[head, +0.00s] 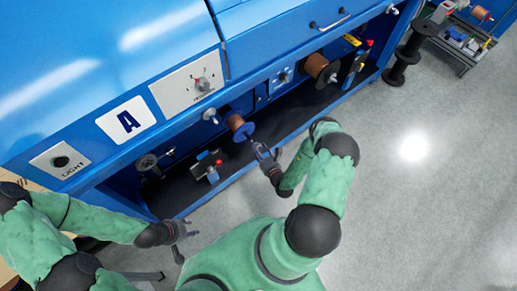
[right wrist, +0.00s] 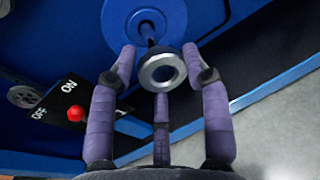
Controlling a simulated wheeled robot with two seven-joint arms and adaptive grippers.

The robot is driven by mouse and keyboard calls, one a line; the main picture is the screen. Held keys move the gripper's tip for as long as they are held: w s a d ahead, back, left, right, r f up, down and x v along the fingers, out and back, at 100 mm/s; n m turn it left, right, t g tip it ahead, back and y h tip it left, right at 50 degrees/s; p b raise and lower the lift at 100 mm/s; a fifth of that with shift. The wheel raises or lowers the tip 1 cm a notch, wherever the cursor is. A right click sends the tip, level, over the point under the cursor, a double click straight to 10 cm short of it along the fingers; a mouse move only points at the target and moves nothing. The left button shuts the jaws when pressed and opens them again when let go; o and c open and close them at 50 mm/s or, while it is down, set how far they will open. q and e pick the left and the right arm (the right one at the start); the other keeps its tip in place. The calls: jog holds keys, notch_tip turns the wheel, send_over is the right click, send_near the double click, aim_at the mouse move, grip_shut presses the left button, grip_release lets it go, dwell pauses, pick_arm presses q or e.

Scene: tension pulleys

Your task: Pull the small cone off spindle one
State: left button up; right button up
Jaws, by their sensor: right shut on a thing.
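The small cone (right wrist: 162,73) shows in the right wrist view as a grey metal ring with a dark bore, in line with the spindle (right wrist: 148,32) and just in front of a blue reel flange (right wrist: 116,25). My right gripper (right wrist: 160,62) is shut on it, with purple fingers on both sides and one below. In the head view my right gripper (head: 260,149) is in front of the left copper reel (head: 234,121) and its blue flange (head: 244,132); the cone is too small to make out there. My left gripper (head: 185,230) is open and empty, away from the machine.
A control box with a red-knobbed switch (right wrist: 75,114) stands left of the spindle. A second copper reel (head: 317,66) sits farther right in the blue machine's bay. Black spools (head: 395,75) stand on the floor at right. The grey floor (head: 440,190) is clear.

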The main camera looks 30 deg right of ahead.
pick_arm(q)
jog(key=shift+r, duration=0.25)
pick_arm(e)
jog(key=s, duration=0.4)
jog(key=shift+d, duration=0.15)
pick_arm(q)
jog(key=shift+s, duration=0.1)
dwell(0.6)
